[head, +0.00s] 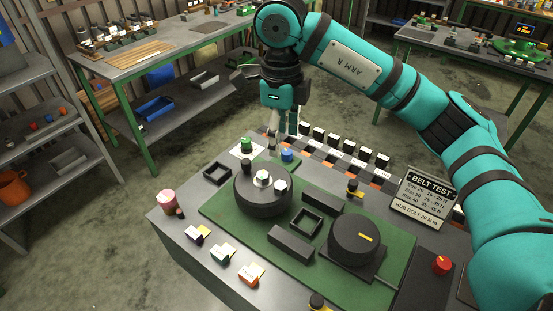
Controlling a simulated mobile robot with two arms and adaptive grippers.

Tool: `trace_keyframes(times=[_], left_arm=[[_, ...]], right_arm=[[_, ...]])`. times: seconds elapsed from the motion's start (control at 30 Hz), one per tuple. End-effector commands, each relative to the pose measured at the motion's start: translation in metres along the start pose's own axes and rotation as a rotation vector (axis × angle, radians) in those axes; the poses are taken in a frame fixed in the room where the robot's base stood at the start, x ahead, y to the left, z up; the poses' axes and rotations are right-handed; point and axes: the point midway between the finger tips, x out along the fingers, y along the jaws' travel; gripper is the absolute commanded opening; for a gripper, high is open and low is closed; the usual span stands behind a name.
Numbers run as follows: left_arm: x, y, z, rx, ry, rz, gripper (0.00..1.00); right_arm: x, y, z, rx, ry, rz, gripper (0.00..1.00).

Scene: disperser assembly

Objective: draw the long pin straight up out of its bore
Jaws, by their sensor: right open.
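My right gripper (282,128) hangs above the back edge of the bench, its fingers pointing down, open and empty. In front of it, a dark round hub (262,200) stands on the green mat (335,268). A white hexagonal piece (263,177), another pale hexagonal piece (280,184) and a small dark knob (246,164) show at the hub's top and rim. A second dark round part (355,238) with a yellow mark sits at the right on a square base. I cannot tell which piece is the long pin or where its bore is. My left gripper is out of view.
A green-topped piece (246,144) and a blue piece (287,155) stand close in front of the gripper. Rows of small blocks (340,142) line the back edge. A belt test sign (424,195) stands right, a pink cup (168,201) left. A square frame (306,222) lies mid-mat.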

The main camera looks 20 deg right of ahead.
Motion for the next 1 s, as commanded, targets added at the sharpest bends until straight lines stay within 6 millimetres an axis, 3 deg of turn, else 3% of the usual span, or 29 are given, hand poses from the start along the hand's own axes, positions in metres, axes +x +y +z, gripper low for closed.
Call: trace_keyframes(times=[0.1, 0.23, 0.5, 0.6, 0.8, 1.0], left_arm=[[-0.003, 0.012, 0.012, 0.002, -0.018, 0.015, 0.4], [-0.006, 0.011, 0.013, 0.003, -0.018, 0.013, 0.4], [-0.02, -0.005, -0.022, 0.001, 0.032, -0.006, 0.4], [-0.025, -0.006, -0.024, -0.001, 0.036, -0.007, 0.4], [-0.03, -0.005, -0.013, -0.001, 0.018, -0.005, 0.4], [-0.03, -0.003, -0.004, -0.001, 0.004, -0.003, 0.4]], right_arm=[[0.025, 0.002, 0.0, -0.002, 0.002, 0.006, 0.56], [0.051, 0.001, 0.0, -0.001, 0.001, 0.006, 0.56], [0.102, 0.001, -0.001, 0.0, 0.002, 0.005, 0.56], [0.119, 0.001, -0.001, 0.0, 0.001, 0.004, 0.56], [0.142, 0.001, 0.0, -0.001, -0.001, 0.002, 0.56], [0.15, 0.0, 0.0, -0.001, -0.002, 0.0, 0.56]])
